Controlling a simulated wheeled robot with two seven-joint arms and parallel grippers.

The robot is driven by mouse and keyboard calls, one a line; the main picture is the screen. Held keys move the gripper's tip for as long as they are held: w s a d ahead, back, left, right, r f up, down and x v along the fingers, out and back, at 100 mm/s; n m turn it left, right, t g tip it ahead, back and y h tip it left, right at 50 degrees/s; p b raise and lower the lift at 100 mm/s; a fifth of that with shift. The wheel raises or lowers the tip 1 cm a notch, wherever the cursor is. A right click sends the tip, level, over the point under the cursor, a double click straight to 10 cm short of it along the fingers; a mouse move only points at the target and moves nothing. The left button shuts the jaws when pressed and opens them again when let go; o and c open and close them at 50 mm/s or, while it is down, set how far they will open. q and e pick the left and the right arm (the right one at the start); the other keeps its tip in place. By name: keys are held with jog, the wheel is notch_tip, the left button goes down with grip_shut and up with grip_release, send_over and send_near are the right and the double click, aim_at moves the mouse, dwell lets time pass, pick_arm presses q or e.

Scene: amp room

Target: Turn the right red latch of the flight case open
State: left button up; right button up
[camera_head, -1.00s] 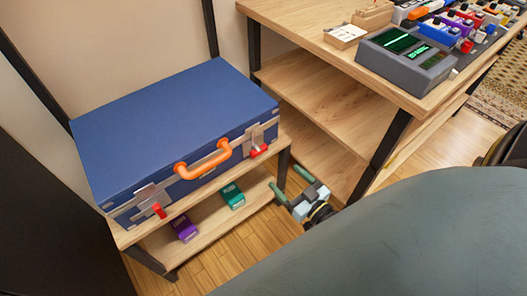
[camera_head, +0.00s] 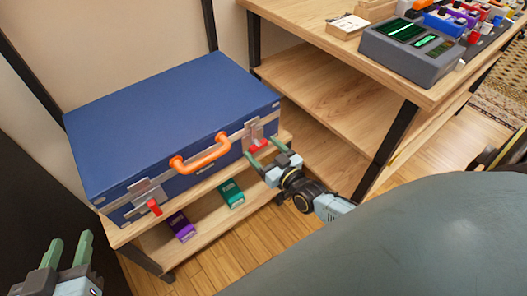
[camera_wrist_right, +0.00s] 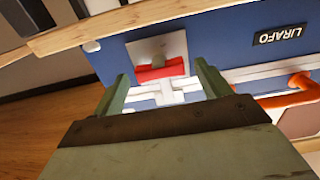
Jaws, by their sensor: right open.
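The blue flight case (camera_head: 170,115) lies shut on a wooden shelf, with an orange handle (camera_head: 200,157) on its front. The right red latch (camera_head: 257,146) sits on a metal plate at the case's right front. My right gripper (camera_head: 266,157) is open just in front of this latch. In the right wrist view the red latch (camera_wrist_right: 160,72) lies crosswise beyond and between the green fingers (camera_wrist_right: 163,90), with no clear contact. The left red latch (camera_head: 154,208) is at the case's left front. My left gripper (camera_head: 68,252) is open and empty at the lower left.
A purple box (camera_head: 180,226) and a green box (camera_head: 231,193) stand on the lower shelf under the case. A wooden table (camera_head: 330,55) to the right bears a grey device (camera_head: 410,50) and several colourful pedals. Its leg stands right of my right arm.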

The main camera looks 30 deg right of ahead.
pick_arm(q)
jog(key=shift+r, duration=0.3)
pick_arm(e)
jog(key=shift+w, duration=0.2)
jog(key=c, duration=1)
